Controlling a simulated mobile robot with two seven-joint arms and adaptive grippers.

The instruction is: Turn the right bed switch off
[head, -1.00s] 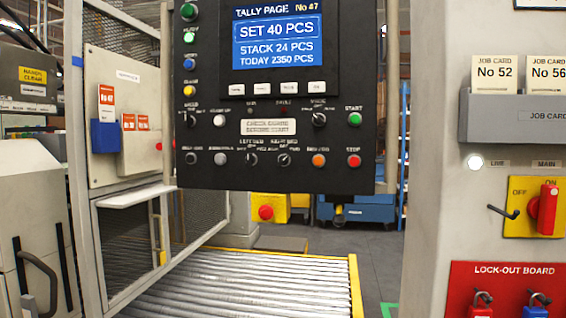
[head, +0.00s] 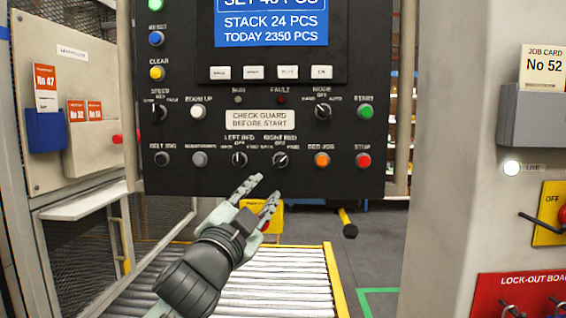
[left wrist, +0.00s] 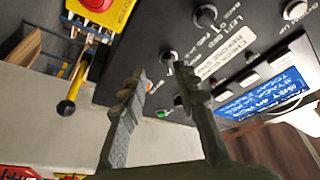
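The right bed switch (head: 280,160) is a small black knob with a pale pointer on the bottom row of the dark control panel (head: 205,183). Its pointer seems tilted to the upper right; its small lettering is hard to read. The left bed switch (head: 239,160) is beside it on the left. My left gripper (head: 260,192) is open and empty, its tips just below the two switches and apart from the right one. In the left wrist view the right bed switch (left wrist: 168,57) shows just beyond the parted fingertips (left wrist: 160,78). My right gripper is out of view.
An orange button (head: 321,160) and a red stop button (head: 363,160) are right of the switch. The mode switch (head: 322,112) is above. A roller conveyor (head: 290,285) runs below the panel. A yellow bar with a black end (head: 347,222) stands right of the gripper.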

